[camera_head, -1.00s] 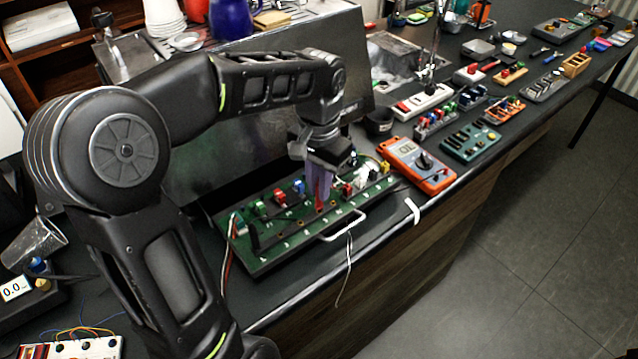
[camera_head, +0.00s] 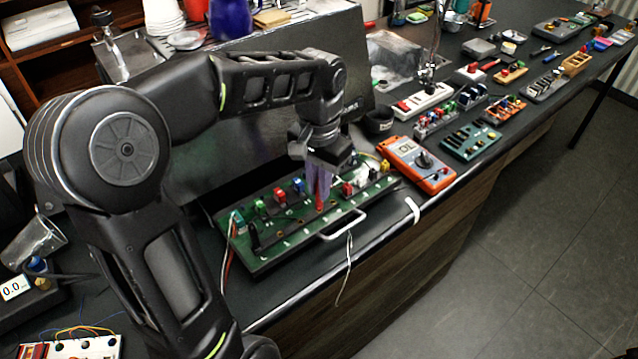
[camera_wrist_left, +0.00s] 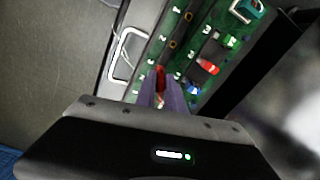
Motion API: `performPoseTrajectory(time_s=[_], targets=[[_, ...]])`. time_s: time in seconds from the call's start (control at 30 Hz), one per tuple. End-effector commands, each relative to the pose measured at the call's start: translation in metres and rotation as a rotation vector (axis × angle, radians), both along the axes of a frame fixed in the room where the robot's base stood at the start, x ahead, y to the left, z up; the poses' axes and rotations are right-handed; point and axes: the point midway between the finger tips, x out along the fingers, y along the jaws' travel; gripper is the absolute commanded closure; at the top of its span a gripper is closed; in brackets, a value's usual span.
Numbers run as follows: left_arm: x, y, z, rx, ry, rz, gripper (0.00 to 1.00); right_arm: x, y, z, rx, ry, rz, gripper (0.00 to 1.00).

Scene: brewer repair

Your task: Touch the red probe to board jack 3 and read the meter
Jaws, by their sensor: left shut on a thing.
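The green board (camera_head: 290,247) lies on the counter with a row of jacks along its front and a metal handle at its front edge. My left gripper (camera_head: 319,188) points down over the middle of the board, shut on the red probe (camera_head: 319,203). The probe also shows in the left wrist view (camera_wrist_left: 160,78), between the purple fingers (camera_wrist_left: 161,97). Its tip is at or just above the board; I cannot tell whether it touches a jack or which one. My right gripper is not in view.
A small display reading 0.0 (camera_head: 15,288) stands at the lower left, near a clear tipped cup (camera_head: 35,240). A dark metal panel (camera_head: 230,125) rises behind the board. A black cup (camera_head: 379,122) and several electronic modules line the counter to the right.

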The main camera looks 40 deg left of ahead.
Motion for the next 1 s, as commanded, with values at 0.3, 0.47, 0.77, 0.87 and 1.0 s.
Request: performPoseTrajectory(time_s=[0.3,0.47,0.77,0.87,1.0], targets=[[-0.0001,0.0,-0.0059,0.0,0.0,0.0,1.0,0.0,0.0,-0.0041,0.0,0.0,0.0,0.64],[-0.0001,0.0,-0.0061,0.0,0.0,0.0,1.0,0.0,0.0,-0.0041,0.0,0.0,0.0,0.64],[-0.0001,0.0,-0.0061,0.0,0.0,0.0,1.0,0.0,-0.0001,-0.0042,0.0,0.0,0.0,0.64],[-0.0001,0.0,-0.0072,0.0,0.0,0.0,1.0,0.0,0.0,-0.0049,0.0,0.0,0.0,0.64],[-0.0001,-0.0001,-0.0095,0.0,0.0,0.0,1.0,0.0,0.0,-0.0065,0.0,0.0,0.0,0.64]])
